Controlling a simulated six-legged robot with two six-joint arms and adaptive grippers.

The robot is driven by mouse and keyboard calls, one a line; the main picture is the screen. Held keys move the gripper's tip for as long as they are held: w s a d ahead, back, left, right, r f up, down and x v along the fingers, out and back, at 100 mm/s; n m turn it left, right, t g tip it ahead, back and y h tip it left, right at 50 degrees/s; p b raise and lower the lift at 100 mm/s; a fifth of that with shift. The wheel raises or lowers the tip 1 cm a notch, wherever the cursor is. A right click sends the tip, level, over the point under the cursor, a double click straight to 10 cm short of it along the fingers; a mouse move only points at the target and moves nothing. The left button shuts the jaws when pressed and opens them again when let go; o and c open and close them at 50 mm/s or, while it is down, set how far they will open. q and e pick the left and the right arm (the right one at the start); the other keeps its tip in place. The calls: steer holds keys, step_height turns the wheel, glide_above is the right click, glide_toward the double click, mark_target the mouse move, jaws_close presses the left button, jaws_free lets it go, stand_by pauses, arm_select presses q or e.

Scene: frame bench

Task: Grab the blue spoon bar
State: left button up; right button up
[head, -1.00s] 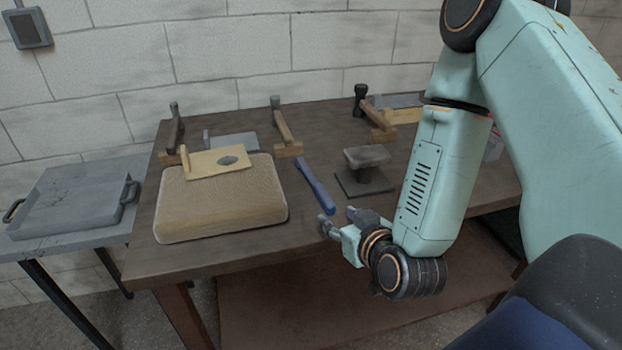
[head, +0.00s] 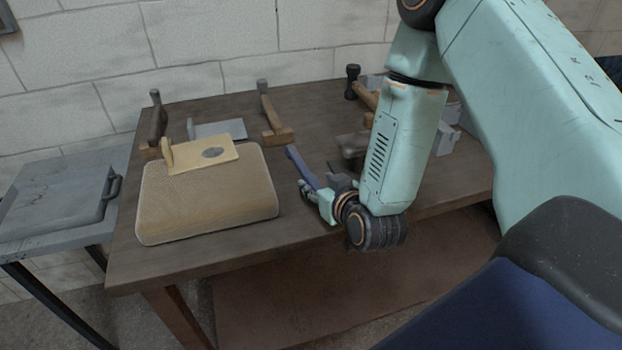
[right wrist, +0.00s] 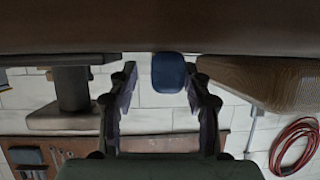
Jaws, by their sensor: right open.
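The blue spoon bar (head: 301,166) lies on the brown bench, right of the tan pad, its near end at my right gripper. My right gripper (head: 319,184) is open at the bench's front edge, its fingers on either side of the bar's near end. In the right wrist view, the bar's blue end (right wrist: 170,73) shows between the two spread fingertips of the gripper (right wrist: 163,82), with gaps on both sides. The bar's far length is hidden there. My left gripper is not in view.
The tan pad (head: 207,205) bears a wooden float (head: 208,153). A dark block on a stand (head: 350,146) sits close right of the gripper, partly behind my arm. Hammers (head: 271,117) lie at the back. A grey tray (head: 50,205) stands on the left table.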

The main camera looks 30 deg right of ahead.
steer(key=shift+w+f, duration=0.1)
steer(key=shift+w, duration=0.25)
steer(key=shift+a, duration=0.4)
steer(key=shift+w+d, duration=0.15)
steer(key=shift+d, duration=0.05)
steer(key=shift+c, duration=0.3)
steer(key=shift+w+d+f, duration=0.1)
steer(key=shift+d, duration=0.1)
steer(key=c, duration=0.3)
steer(key=shift+s+a+r, duration=0.2)
steer(key=shift+a+r, duration=0.05)
steer(key=shift+a, duration=0.05)
steer(key=c, duration=0.5)
steer(key=shift+c, duration=0.6)
steer(key=shift+w+d+f, duration=0.15)
steer(key=shift+d, duration=0.05)
jaws_close()
